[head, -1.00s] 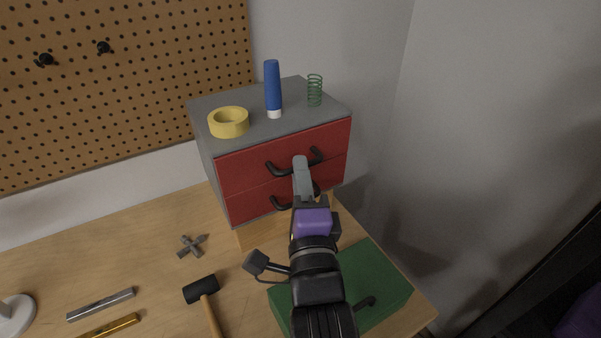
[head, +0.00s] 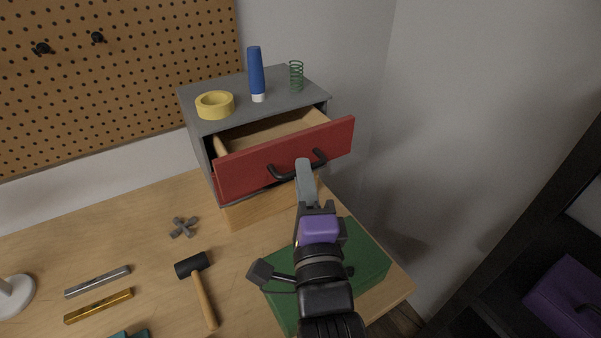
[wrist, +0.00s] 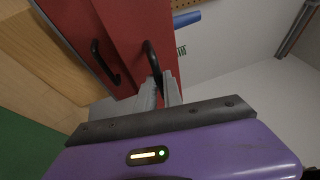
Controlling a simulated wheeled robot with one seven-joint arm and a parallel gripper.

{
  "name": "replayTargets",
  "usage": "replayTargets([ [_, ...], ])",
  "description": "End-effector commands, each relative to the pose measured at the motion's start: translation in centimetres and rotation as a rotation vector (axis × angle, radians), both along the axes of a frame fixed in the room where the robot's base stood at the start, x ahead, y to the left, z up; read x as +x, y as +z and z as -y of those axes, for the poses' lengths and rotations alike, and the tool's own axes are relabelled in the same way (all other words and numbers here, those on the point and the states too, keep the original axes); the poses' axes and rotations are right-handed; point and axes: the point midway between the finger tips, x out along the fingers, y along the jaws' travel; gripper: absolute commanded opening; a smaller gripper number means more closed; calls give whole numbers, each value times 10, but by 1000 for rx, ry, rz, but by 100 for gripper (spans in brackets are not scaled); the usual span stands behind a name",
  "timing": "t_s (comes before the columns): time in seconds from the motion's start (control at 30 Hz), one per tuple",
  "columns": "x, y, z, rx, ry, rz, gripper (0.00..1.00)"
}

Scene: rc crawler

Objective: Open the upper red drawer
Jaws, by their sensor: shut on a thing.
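The upper red drawer (head: 235,174) is pulled partway out of the grey cabinet (head: 200,146), and its pale wooden inside shows from above in the head view. Its black handle (head: 284,174) is on the front face. My gripper (head: 304,170) is at this handle and shut on it. In the wrist view the two grey fingers (wrist: 159,92) close around the upper handle (wrist: 152,62). The lower handle (wrist: 104,62) is to its left in the wrist view, apart from my fingers. In the head view the lower drawer is mostly hidden behind the upper one.
A green box (head: 367,262) lies below my arm. A hammer (head: 203,293) and a grey cross-shaped part (head: 183,227) lie on the wooden table (head: 110,235).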

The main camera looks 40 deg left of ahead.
Motion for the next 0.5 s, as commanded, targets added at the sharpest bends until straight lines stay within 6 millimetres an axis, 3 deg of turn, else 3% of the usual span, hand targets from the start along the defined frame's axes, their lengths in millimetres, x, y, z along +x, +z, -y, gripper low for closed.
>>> replayTargets([
  [0.3, -11, -2, 28, -3, -2, -4, 0],
  [0.5, -14, -2, 35, -2, -1, -4, 0],
])
